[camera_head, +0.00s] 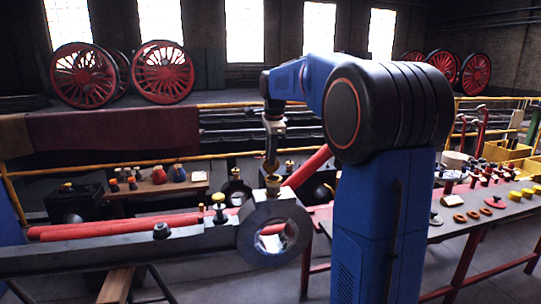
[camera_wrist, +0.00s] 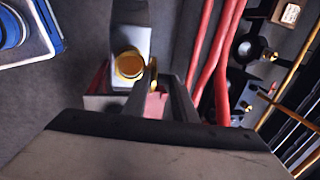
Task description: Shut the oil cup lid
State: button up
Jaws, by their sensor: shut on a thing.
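The oil cup (camera_head: 273,184) is a small brass cup on top of a grey ring-shaped block on the bench. Its brass lid (camera_head: 271,166) stands raised above it, directly under my gripper (camera_head: 272,150). In the wrist view, the round brass cup (camera_wrist: 130,65) sits on the pale block, just left of my fingertips (camera_wrist: 156,72). My gripper is shut on the lid. The fingers hide most of the lid in the wrist view, so its exact tilt cannot be told.
A smaller brass-topped fitting (camera_head: 219,207) and a dark knob (camera_head: 161,231) stand on the grey beam to the left. Red rods (camera_head: 120,226) run behind it. A table of small parts (camera_head: 480,214) lies to the right, beyond my arm.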

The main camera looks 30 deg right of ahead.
aim_at(276, 168)
jog(key=shift+s+a+f+t+h, duration=0.1)
jog(key=shift+s+a+t+h, duration=0.15)
jog(key=shift+s+t, duration=0.5)
jog(key=shift+s+a+f+t+h, duration=0.1)
jog(key=shift+s+t+h, duration=0.25)
jog(key=shift+t, duration=0.7)
jog(key=shift+s+a+f+t+h, duration=0.15)
jog(key=shift+s+f+t+h, duration=0.1)
jog(key=shift+s+t, duration=0.5)
jog(key=shift+s+a+f+t+h, duration=0.15)
jog(key=shift+s+f+t, duration=0.15)
jog(key=shift+t, duration=0.75)
jog(key=shift+s+a+f+t+h, duration=0.3)
jog(key=shift+s+t, duration=0.2)
jog(key=shift+t, duration=0.4)
jog(key=shift+s+d+f+t+h, duration=0.3)
jog(key=shift+s+f+t, duration=0.1)
jog(key=shift+t, duration=0.3)
dwell(0.7)
jog(key=shift+s+a+f+t, duration=0.2)
jog(key=shift+f+t, duration=0.15)
jog(key=shift+t, duration=0.25)
jog(key=shift+a+f+t, duration=0.1)
jog(key=shift+f+t, duration=0.1)
jog(key=shift+t, duration=0.1)
jog(key=shift+s+a+f+t+h, duration=0.15)
jog(key=shift+s+f+t+h, duration=0.25)
jog(key=shift+t, duration=0.5)
dwell(0.3)
